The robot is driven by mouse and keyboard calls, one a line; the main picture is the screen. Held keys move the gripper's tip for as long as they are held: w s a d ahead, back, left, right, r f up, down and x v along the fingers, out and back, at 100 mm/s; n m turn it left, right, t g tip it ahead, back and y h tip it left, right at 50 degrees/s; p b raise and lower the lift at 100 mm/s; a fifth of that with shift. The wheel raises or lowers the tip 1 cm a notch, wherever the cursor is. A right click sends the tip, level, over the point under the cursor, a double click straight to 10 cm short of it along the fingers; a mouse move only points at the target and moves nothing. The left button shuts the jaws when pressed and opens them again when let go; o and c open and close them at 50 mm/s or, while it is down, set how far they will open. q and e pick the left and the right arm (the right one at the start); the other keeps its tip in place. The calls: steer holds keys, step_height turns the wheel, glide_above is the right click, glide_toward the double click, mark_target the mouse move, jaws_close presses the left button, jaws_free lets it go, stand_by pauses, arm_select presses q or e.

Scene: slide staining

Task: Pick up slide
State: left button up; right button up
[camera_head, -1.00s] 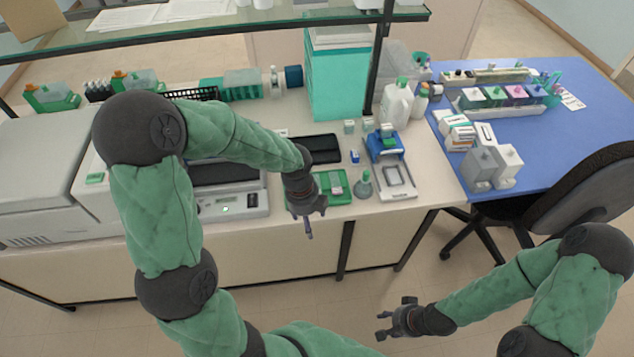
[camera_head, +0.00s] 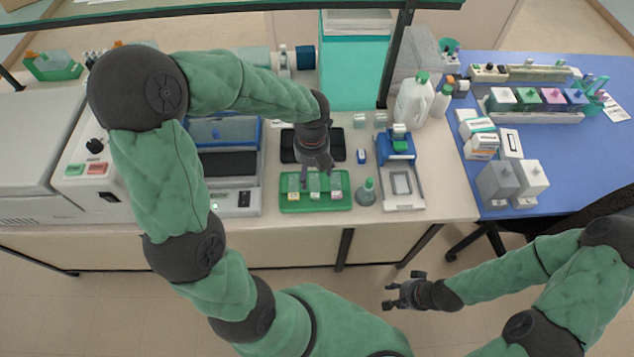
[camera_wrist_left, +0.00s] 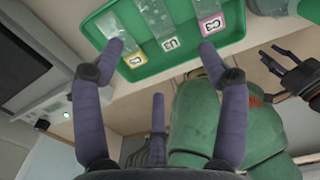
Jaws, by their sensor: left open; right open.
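A green tray (camera_head: 314,205) lies near the front edge of the bench and holds three glass slides with coloured label ends. In the left wrist view the tray (camera_wrist_left: 150,70) shows a slide with a yellow label (camera_wrist_left: 120,40), one with a white label (camera_wrist_left: 160,25) and one with a pink label (camera_wrist_left: 207,15). My left gripper (camera_head: 318,178) is above the tray, over the slides; in its wrist view the gripper's fingers (camera_wrist_left: 160,60) are apart with nothing between them. My right gripper (camera_head: 390,294) is open and empty, low in front of the bench.
A small green-topped bottle (camera_head: 366,192) stands just right of the tray, with a blue and white device (camera_head: 402,185) beyond it. A black mat (camera_head: 288,148) lies behind the tray. A grey instrument (camera_head: 232,200) stands to its left.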

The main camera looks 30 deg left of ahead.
mark_target(312, 190)
arm_select(q)
steer(key=shift+s+f, duration=0.1)
steer(key=shift+f, duration=1.25)
steer(key=f+b, duration=0.1)
steer(key=f, duration=0.2)
steer(key=f+b, duration=0.1)
steer(key=shift+s+d+f+b, duration=0.1)
steer(key=shift+s+f+b, duration=0.1)
steer(key=shift+s+b, duration=0.1)
steer(key=shift+w+f, duration=0.1)
steer(key=shift+f, duration=0.3)
steer(key=shift+r, duration=0.1)
steer(key=c, duration=1.3)
